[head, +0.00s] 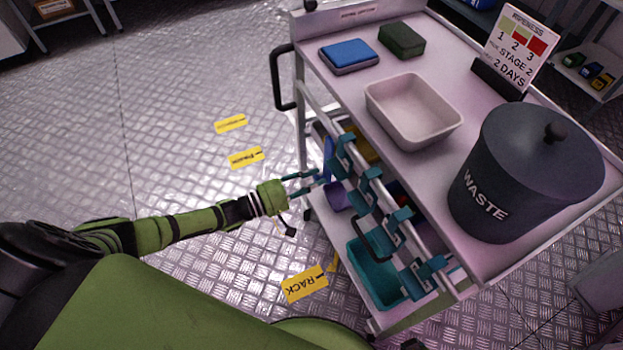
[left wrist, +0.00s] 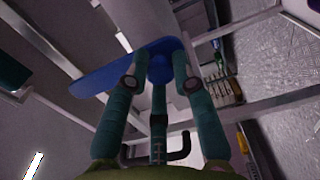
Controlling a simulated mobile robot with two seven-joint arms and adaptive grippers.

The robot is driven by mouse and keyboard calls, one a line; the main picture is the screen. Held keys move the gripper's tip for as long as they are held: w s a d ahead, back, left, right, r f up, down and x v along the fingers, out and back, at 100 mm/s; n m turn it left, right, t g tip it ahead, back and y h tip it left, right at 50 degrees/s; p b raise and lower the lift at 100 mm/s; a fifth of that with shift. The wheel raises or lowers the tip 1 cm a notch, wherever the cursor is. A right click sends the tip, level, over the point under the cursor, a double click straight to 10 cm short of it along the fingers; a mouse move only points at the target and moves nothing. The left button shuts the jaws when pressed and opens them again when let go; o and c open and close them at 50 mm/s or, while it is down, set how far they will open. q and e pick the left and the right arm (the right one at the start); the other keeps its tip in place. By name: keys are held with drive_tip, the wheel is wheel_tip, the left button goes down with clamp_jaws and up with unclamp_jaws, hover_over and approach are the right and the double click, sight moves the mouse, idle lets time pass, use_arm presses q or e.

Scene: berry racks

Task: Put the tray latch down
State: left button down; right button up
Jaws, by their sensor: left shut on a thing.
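A flat blue piece (head: 328,158), which looks like the tray latch, stands at the near side of the cart, below its top. In the left wrist view the blue piece (left wrist: 100,82) reaches from between my fingertips out to the left. My left gripper (head: 318,180) is at the cart's side, and its teal fingers (left wrist: 160,75) are shut on the blue piece. The exact contact and the latch's mount are partly hidden by the fingers. My right gripper is not in view.
Teal hooks (head: 370,185) line the cart's side rail, close to the right of my gripper. A teal bin (head: 372,275) is on the lower shelf. The cart top (head: 340,88) holds a white tray (head: 378,102) and a waste bin (head: 515,165).

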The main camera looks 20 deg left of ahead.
use_arm(q)
drive_tip(key=c, duration=1.1)
unclamp_jaws()
drive_tip(key=shift+o, duration=0.4)
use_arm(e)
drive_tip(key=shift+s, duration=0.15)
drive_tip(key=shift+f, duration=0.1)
use_arm(q)
drive_tip(key=v, duration=1.2)
